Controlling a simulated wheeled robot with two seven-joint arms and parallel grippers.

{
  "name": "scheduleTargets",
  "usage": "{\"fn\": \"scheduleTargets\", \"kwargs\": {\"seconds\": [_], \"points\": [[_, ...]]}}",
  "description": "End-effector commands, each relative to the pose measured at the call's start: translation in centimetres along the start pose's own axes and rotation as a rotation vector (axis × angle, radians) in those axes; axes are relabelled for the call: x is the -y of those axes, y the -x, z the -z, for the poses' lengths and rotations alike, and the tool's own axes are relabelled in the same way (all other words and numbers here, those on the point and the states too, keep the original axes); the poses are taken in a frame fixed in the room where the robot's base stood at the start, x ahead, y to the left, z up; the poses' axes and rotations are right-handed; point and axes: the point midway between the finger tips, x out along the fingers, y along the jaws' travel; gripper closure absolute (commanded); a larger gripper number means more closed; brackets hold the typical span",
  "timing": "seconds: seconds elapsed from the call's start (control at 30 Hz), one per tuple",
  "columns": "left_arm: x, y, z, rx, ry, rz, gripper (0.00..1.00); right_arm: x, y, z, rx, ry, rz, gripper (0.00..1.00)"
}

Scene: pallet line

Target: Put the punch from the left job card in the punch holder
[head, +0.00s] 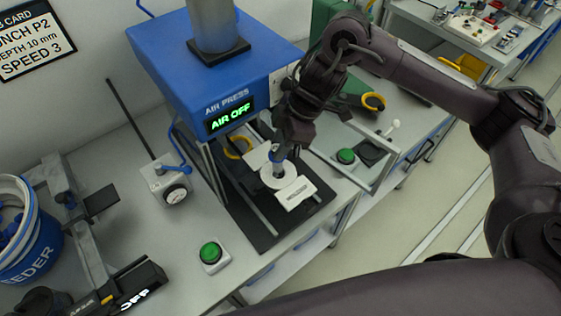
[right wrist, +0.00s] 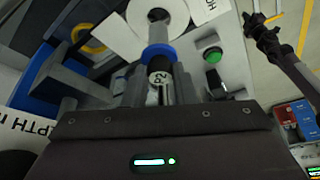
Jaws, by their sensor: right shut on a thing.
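The left job card (head: 33,40) on the wall reads punch P2, depth 10 mm, speed 3; its left edge is cut off. My right gripper (head: 283,146) reaches in at the front of the blue air press. It is shut on the punch (head: 276,156), which points down. In the right wrist view the punch (right wrist: 158,52) shows a blue band, a "P2" label and a metal shaft. The shaft is above or against a white disc (head: 280,176); I cannot tell whether they touch. I cannot make out the punch holder for certain. My left gripper is not in view.
The air press (head: 205,75) reads "AIR OFF". A green button (head: 210,254) stands in front, another green button (head: 345,156) to the right. A dial gauge box (head: 174,186) is at the left. A blue feeder bin (head: 28,240) stands at far left. The guard frame (head: 385,165) is close on the right.

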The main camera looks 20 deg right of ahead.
Motion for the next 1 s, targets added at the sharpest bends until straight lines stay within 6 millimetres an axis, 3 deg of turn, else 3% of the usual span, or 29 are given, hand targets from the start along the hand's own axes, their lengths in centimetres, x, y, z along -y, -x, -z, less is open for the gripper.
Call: {"fn": "scheduleTargets", "kwargs": {"seconds": [0.13, 0.5, 0.93, 0.97, 1.0], "points": [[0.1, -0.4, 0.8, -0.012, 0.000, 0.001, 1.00, 0.1, -2.4, -0.9, -0.002, -0.001, 0.002, 1.00], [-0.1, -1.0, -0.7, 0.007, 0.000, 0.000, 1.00, 0.1, -5.9, -2.4, -0.002, -0.003, 0.002, 1.00], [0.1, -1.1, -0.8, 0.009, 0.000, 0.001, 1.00, 0.0, -6.6, -2.8, 0.000, -0.001, -0.002, 1.00], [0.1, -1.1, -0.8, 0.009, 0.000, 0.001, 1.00, 0.0, -6.6, -2.8, 0.001, -0.001, -0.001, 0.73], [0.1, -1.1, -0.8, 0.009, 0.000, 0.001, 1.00, 0.0, -6.6, -2.8, 0.001, -0.001, -0.001, 0.68]]}}
